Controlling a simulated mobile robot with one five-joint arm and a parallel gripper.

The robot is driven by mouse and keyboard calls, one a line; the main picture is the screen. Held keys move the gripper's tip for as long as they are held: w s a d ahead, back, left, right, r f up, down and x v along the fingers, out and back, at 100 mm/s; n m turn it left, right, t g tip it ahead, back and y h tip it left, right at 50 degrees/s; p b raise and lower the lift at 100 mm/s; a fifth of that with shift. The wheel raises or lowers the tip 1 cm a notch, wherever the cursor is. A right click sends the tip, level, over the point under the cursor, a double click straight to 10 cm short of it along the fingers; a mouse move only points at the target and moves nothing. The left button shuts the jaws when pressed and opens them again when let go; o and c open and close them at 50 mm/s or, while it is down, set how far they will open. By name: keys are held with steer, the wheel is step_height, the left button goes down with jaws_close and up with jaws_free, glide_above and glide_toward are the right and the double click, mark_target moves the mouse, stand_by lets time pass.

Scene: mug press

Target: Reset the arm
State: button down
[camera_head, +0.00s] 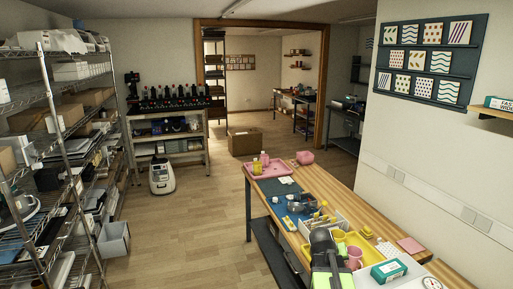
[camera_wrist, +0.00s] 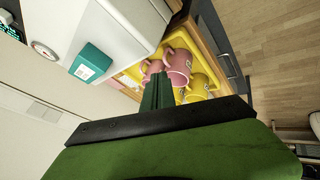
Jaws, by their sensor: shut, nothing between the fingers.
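My gripper (camera_wrist: 158,88) shows in the wrist view as green fingers held together beyond a dark crossbar, with nothing between them. Its tips overlap the view of a yellow tray with mugs; I cannot tell how far above them it is. A pink mug (camera_wrist: 178,67) is just right of the fingertips, and a yellow mug (camera_wrist: 198,88) is further right. In the head view, my dark and green arm (camera_head: 324,248) stands at the near edge of the bench and hides part of it. The gripper's tips are not clear there.
The wooden bench (camera_head: 385,218) carries a yellow tray (camera_head: 374,252), a teal box (camera_head: 389,271) and a white machine with a gauge (camera_wrist: 45,50). A pink tray (camera_head: 273,170) is at the far end. Wire shelving (camera_head: 45,85) lines the left wall. The middle floor is clear.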

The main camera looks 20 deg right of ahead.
steer(key=w+a+f+n+y, duration=0.2)
steer(key=a, duration=1.4)
steer(key=s+a+f+n+g+y, duration=0.1)
steer(key=s+a, duration=0.3)
steer(key=a, duration=0.4)
steer(key=s+a+f+n+g+y, duration=0.1)
steer(key=s+a+g+y, duration=0.1)
steer(key=a, duration=0.6)
steer(key=shift+s+f+y, duration=0.2)
steer(key=shift+s+y, duration=0.4)
steer(key=shift+s, duration=0.45)
step_height(320, 180, up, 5)
steer(key=p, duration=0.5)
steer(key=shift+d, duration=0.1)
